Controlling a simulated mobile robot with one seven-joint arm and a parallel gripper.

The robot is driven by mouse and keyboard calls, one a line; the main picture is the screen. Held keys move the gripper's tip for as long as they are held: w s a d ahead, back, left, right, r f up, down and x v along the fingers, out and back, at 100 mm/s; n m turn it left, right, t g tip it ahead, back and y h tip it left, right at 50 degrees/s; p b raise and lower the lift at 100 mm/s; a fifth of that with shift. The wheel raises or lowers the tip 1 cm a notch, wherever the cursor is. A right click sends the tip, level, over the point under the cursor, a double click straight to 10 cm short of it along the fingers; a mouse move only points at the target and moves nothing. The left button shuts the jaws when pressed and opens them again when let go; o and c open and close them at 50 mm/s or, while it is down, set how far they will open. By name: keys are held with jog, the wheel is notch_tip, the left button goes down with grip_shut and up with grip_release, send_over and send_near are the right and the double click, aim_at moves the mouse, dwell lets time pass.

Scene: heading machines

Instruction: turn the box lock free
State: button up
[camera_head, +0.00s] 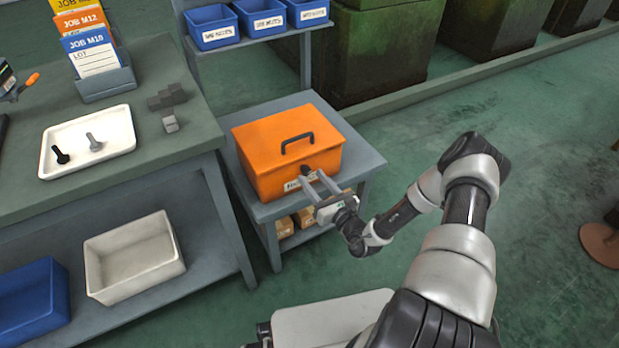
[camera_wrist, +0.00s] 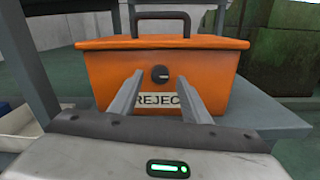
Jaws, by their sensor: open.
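The orange box (camera_head: 288,148) sits shut on a small grey stand, with a dark handle (camera_head: 297,142) on its lid. It fills the middle of the wrist view (camera_wrist: 200,68), with a label reading "REJEC", partly covered by a finger. The box lock (camera_wrist: 160,73) is a round black knob with a light mark lying roughly level, on the front face above the label. My gripper (camera_head: 313,180) is open in front of the box. In the wrist view its two fingers (camera_wrist: 160,88) point at the face, one either side below the knob. I cannot tell whether they touch it.
The grey stand (camera_head: 257,208) has cartons on its lower shelf. A workbench (camera_head: 190,135) at left carries a white tray (camera_head: 115,127) with two bolts and a card holder (camera_head: 105,83). Blue bins (camera_head: 262,20) stand on a shelf behind. Green floor is open at right.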

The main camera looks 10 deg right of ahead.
aim_at(305, 170)
jog(key=shift+x, duration=1.4)
jog(key=c, duration=1)
jog(key=shift+c, duration=0.2)
